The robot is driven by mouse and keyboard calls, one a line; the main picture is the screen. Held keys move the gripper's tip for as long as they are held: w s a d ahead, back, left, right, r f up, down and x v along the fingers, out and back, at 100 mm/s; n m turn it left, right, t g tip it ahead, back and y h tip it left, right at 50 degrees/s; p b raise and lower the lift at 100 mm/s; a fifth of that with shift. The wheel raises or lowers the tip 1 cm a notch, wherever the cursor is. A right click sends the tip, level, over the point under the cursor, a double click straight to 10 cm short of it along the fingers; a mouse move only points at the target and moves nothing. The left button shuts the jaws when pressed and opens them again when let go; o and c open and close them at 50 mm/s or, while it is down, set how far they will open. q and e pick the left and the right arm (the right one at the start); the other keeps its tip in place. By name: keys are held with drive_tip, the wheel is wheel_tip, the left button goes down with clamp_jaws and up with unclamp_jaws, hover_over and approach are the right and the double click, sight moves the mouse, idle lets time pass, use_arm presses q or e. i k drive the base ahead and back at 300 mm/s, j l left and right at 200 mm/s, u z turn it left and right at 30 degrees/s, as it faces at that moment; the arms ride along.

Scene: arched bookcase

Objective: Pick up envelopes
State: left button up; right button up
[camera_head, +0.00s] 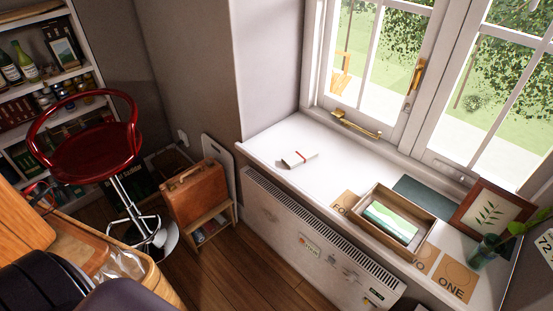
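A small white bundle with a red band (299,158), which looks like envelopes, lies flat on the white windowsill (262,148), left of the middle of its length. A shallow open wooden box (368,237) stands further right on the sill, with a green and white flat item (390,222) inside. Brown cards lie around the box: one at its left (344,203), partly hidden, and one marked ONE (455,281) at its right. I cannot tell if these cards are envelopes. Neither of my grippers is in view.
A radiator (300,230) is below the sill. A framed leaf picture (492,215) and a glass with a plant (484,252) stand at the right. A red stool (98,152), a brown case (194,192) and shelves (40,75) are at left.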

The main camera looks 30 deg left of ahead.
sight(295, 160)
drive_tip(key=i+j+u, duration=0.1)
drive_tip(key=u, duration=0.3)
drive_tip(key=i+u, duration=0.15)
drive_tip(key=u, duration=0.25)
drive_tip(key=i+u, duration=0.15)
drive_tip(key=u, duration=0.25)
drive_tip(key=i+u, duration=0.15)
drive_tip(key=u, duration=0.25)
drive_tip(key=i+l, duration=0.2)
drive_tip(key=i+u, duration=0.05)
